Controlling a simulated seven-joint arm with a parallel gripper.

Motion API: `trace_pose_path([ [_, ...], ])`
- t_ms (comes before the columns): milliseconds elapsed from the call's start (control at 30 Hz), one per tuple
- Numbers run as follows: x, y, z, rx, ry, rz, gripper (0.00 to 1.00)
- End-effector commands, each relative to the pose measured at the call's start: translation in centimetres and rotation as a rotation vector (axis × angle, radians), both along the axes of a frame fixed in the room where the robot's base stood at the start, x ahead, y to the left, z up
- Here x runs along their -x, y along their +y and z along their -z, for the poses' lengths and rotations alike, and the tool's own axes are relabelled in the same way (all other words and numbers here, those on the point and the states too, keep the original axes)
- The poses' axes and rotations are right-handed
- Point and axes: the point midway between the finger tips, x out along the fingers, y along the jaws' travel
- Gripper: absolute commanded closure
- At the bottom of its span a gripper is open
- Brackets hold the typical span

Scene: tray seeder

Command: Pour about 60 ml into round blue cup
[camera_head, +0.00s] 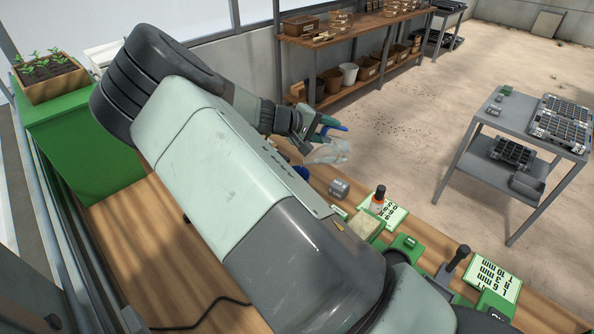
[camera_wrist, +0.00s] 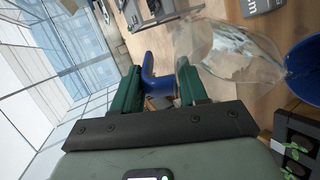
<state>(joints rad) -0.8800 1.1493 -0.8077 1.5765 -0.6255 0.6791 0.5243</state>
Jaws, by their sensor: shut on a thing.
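My gripper (camera_head: 318,124) is shut on the blue handle (camera_wrist: 150,76) of a clear jug (camera_head: 328,152). In the wrist view my green fingers (camera_wrist: 160,80) sit either side of that handle. The jug's clear body (camera_wrist: 230,55) is to their right, tilted, with its narrow end towards the blue cup (camera_wrist: 306,72) at the right edge. In the head view only a bit of the blue cup (camera_head: 301,172) shows, low beside the jug and partly behind my arm. The liquid level and any stream cannot be made out.
A grey metal cylinder (camera_head: 339,188), a dropper bottle (camera_head: 378,198) and green label plates stand along the wooden bench. A black tray with seedlings (camera_wrist: 296,150) is near the cup in the wrist view. A grey cart (camera_head: 478,140) stands apart at right.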

Motion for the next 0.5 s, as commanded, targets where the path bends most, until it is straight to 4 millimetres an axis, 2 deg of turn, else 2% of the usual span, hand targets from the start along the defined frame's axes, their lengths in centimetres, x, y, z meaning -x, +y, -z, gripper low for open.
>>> trace_pose_path([
  [500,0.14,0.32,-0.24,0.032,-0.016,0.000,1.00],
])
